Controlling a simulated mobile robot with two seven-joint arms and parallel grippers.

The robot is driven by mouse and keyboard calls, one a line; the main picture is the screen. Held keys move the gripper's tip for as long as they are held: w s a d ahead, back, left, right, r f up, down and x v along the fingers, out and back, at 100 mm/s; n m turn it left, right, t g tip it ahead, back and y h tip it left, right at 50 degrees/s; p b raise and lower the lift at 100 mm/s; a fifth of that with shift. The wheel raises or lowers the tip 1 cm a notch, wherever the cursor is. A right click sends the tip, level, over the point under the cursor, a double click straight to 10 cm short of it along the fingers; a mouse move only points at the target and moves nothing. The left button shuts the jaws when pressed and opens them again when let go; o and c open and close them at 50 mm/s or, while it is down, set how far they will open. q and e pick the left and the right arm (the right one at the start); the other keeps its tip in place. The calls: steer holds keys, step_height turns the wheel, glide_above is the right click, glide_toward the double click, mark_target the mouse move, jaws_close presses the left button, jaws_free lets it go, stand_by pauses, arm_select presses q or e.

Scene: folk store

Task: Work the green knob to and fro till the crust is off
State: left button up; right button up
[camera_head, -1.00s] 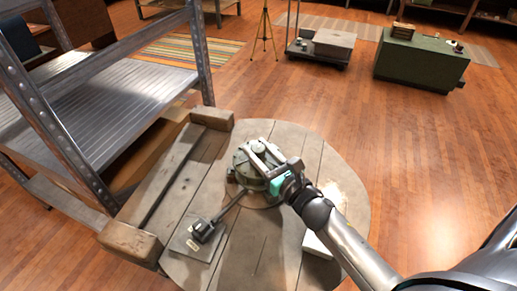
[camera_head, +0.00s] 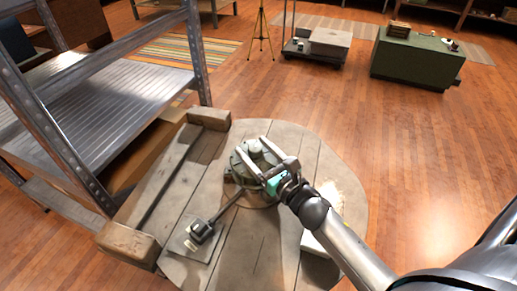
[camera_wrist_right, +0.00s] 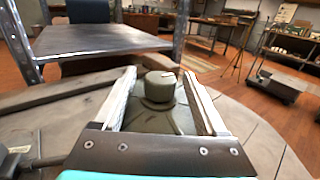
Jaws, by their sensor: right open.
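The green knob (camera_wrist_right: 160,87) is a dull grey-green round cap with a pale mark on top. It stands on a wider dull green body (camera_wrist_right: 157,118), whose base also shows in the head view (camera_head: 240,163), on the round wooden table. My right gripper (camera_head: 254,147) is open, with one finger on each side of the knob. In the right wrist view a gap shows between the knob and each finger. I cannot make out any crust. My left gripper is in neither view.
On the round wooden table (camera_head: 255,255), a black block (camera_head: 201,231) with a rod sits on a grey plate, front left. A pale box (camera_head: 315,243) lies under my right forearm. A metal shelf (camera_head: 120,85) stands close on the left. The floor to the right is clear.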

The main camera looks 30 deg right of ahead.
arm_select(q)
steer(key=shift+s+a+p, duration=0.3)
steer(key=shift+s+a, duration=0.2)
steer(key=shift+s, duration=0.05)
arm_select(e)
steer(key=s+d, duration=0.2)
steer(key=s, duration=1.3)
steer(key=shift+s, duration=0.1)
